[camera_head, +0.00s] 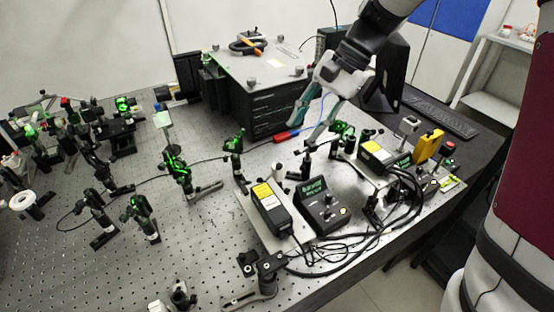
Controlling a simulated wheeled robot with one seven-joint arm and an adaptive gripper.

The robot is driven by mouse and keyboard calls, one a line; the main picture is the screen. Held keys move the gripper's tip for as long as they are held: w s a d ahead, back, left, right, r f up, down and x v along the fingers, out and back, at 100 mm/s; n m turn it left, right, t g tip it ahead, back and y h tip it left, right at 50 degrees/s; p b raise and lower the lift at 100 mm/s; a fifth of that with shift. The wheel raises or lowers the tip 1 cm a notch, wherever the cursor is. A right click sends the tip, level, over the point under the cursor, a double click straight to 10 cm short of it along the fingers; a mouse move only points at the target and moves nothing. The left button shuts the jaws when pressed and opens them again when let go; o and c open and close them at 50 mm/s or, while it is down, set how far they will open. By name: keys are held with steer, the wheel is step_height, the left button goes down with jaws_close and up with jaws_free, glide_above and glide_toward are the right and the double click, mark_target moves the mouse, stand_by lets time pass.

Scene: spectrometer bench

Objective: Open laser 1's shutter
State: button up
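Two black laser boxes with yellow labels stand on the optical bench. One laser (270,208) is at the front centre, beside a black controller (322,206) with a lit green display. The other laser (377,157) is further back on the right. I cannot tell which is laser 1, and cannot make out the shutter's state. A dark post-mounted part (308,160) stands in front of the back laser. My gripper (306,131) points down above the bench near that part, fingers apart, with nothing visible between them. Whether it touches anything is unclear.
Black cables (400,215) loop around the lasers. Green-lit optics on posts (178,165) crowd the left side. A large black box (255,105) stands behind. A yellow device (427,146) stands at right.

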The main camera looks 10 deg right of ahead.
mark_target(281, 164)
steer(key=p+x, duration=0.1)
steer(key=x, duration=1.2)
jaws_close()
